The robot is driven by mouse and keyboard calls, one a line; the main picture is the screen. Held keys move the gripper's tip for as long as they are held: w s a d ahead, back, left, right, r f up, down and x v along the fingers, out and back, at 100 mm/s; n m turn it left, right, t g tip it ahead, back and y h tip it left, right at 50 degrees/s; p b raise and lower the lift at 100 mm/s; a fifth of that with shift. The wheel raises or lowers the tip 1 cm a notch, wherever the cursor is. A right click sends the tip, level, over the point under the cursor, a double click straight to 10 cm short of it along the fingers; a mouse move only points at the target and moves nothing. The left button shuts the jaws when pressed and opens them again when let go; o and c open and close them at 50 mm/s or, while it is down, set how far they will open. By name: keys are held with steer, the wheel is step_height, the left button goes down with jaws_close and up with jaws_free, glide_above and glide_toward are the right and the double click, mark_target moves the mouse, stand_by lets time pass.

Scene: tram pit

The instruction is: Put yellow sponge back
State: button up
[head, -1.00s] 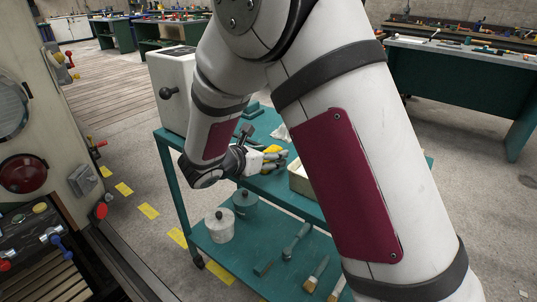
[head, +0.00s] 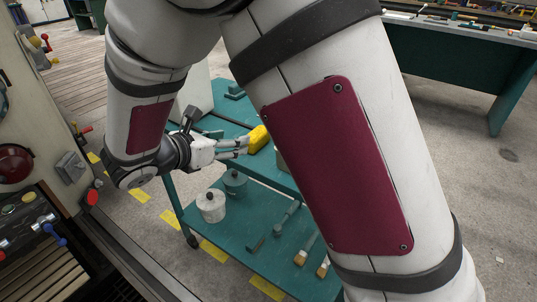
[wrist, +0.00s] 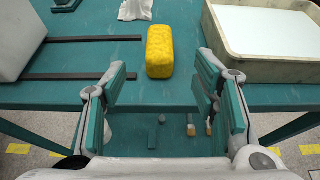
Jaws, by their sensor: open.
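The yellow sponge (wrist: 159,51) stands on the teal cart's top shelf (wrist: 120,93), near its front edge. It also shows in the head view (head: 258,138), just beyond the fingertips. My gripper (wrist: 160,85) is open and empty, its two fingers spread wide on either side of the sponge's line. The sponge lies ahead of the fingers, apart from them. In the head view my gripper (head: 240,147) hangs at the cart's near edge, and my own arm hides part of the cart top.
A shallow tray (wrist: 265,60) with a pale inside sits right of the sponge. Two dark rails (wrist: 85,58) and a grey box (wrist: 22,40) lie left. A white cloth (wrist: 135,9) is behind. Pots (head: 212,206) and brushes (head: 306,247) occupy the lower shelf.

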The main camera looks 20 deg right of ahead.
steer(key=s+d+r+m+g+y, duration=0.1)
steer(key=s+d+r+m+g, duration=0.25)
steer(key=s+d+m, duration=0.35)
steer(key=s+d+r+m+g+y, duration=0.1)
steer(key=s+d+r+m+g, duration=0.3)
steer(key=s+d, duration=0.4)
steer(key=s+a+m+y, duration=0.3)
steer(key=s+m, duration=0.4)
steer(key=s, duration=0.3)
steer(key=s+a+m+t+y, duration=0.1)
steer(key=s+a+m+y, duration=0.2)
steer(key=s+m+y, duration=0.3)
steer(key=s+m, duration=0.1)
steer(key=s, duration=0.2)
steer(key=shift+s+f, duration=0.35)
steer(key=shift+s, duration=0.05)
steer(key=shift+w, duration=0.15)
